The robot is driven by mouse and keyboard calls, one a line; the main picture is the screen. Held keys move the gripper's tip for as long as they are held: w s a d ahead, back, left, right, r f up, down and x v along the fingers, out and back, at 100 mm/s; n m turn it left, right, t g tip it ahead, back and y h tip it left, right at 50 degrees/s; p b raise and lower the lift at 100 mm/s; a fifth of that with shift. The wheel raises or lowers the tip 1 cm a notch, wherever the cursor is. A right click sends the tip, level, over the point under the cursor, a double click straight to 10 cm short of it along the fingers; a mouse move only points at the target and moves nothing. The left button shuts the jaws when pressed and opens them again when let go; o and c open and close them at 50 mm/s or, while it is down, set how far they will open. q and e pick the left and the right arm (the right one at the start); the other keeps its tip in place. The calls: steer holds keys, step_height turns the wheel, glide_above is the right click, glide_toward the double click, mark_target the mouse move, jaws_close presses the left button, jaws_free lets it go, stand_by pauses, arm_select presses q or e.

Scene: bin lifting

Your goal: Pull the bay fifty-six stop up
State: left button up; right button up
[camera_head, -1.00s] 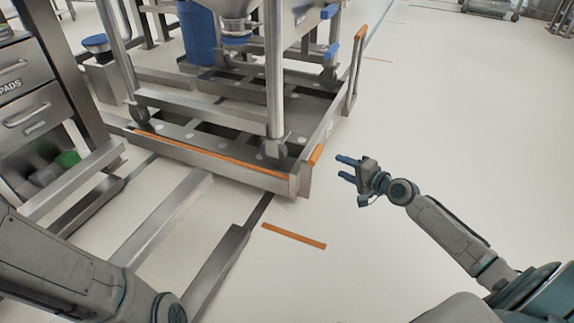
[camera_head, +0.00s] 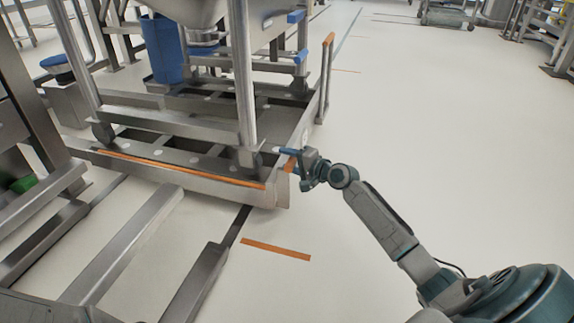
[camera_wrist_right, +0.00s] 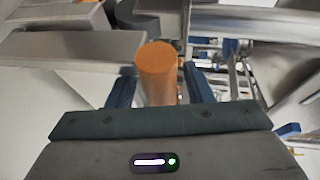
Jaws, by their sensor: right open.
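The stop is an orange-topped piece (camera_head: 289,164) at the near right corner of the steel floor frame (camera_head: 210,183). My right gripper (camera_head: 287,152) is at that corner with its blue fingers around the orange piece. In the right wrist view the orange round top (camera_wrist_right: 157,62) stands between the two fingers (camera_wrist_right: 160,88). The fingers are open, and gaps seem to show beside it. No bay number is legible. My left gripper is out of view.
A steel bin (camera_head: 185,10) on a wheeled stand (camera_head: 246,90) rests over the frame. Another orange-topped post (camera_head: 329,40) rises at the far right corner. An orange floor stripe (camera_head: 275,249) lies in front. The floor to the right is clear.

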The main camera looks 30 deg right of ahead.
steer(key=shift+w+a, duration=0.1)
steer(key=shift+w, duration=0.3)
jaws_close()
step_height(320, 180, up, 7)
steer(key=p, duration=0.8)
steer(key=shift+r, duration=0.2)
jaws_free()
steer(key=shift+r, duration=0.1)
